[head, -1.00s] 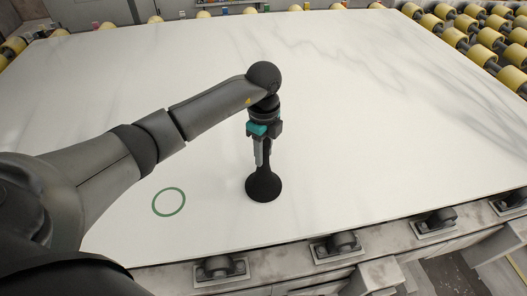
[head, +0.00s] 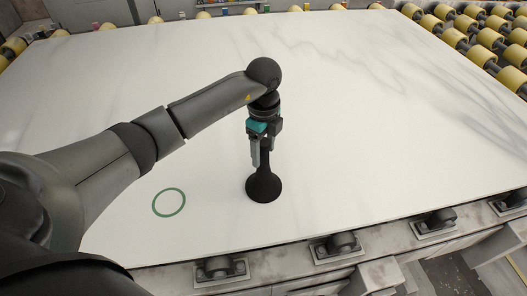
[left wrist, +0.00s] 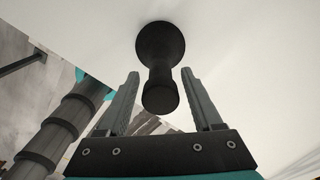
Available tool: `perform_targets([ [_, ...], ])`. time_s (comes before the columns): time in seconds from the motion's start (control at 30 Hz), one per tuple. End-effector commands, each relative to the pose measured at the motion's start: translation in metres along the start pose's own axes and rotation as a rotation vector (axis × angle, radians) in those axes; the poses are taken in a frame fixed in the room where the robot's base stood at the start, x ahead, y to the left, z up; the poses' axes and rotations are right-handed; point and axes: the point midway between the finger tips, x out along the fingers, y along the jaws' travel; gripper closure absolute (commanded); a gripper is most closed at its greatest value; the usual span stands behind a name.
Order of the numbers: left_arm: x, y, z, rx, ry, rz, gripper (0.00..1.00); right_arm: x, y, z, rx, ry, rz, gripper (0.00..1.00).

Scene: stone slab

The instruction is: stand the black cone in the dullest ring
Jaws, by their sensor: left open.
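The black cone (head: 263,186) stands upright on the white slab, with a wide round base and a narrow neck. It also shows in the left wrist view (left wrist: 160,62), between and beyond the two fingers. My left gripper (head: 262,160) is open around the upper part of the cone, pointing down; in the left wrist view its fingers (left wrist: 158,92) are apart from the cone on both sides. A dull green ring (head: 169,202) lies flat on the slab to the left of the cone. It is empty, and I see no other ring. My right gripper is not in view.
The white slab (head: 360,120) is broad and mostly clear. Yellow rollers (head: 470,30) line its far and right sides. Dark roller mounts (head: 340,243) run along the near edge. My left arm covers part of the slab at the left.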

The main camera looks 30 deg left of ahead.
Motion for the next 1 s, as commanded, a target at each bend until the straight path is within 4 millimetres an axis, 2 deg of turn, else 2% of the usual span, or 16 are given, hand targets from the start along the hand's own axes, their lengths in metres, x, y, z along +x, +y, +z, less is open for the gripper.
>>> perform_targets([
  [0.3, -0.069, -0.001, 0.000, 0.000, -0.001, -0.006, 0.33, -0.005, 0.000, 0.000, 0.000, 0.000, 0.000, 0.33],
  [0.5, -0.101, -0.001, 0.000, -0.001, 0.000, -0.004, 0.33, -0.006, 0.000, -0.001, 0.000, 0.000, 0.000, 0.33],
  [0.7, -0.112, 0.000, 0.000, 0.000, 0.001, -0.001, 0.33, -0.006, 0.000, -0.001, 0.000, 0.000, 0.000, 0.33],
  [1.0, -0.112, 0.000, 0.000, 0.000, 0.000, -0.001, 0.33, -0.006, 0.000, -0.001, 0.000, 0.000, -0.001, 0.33],
])
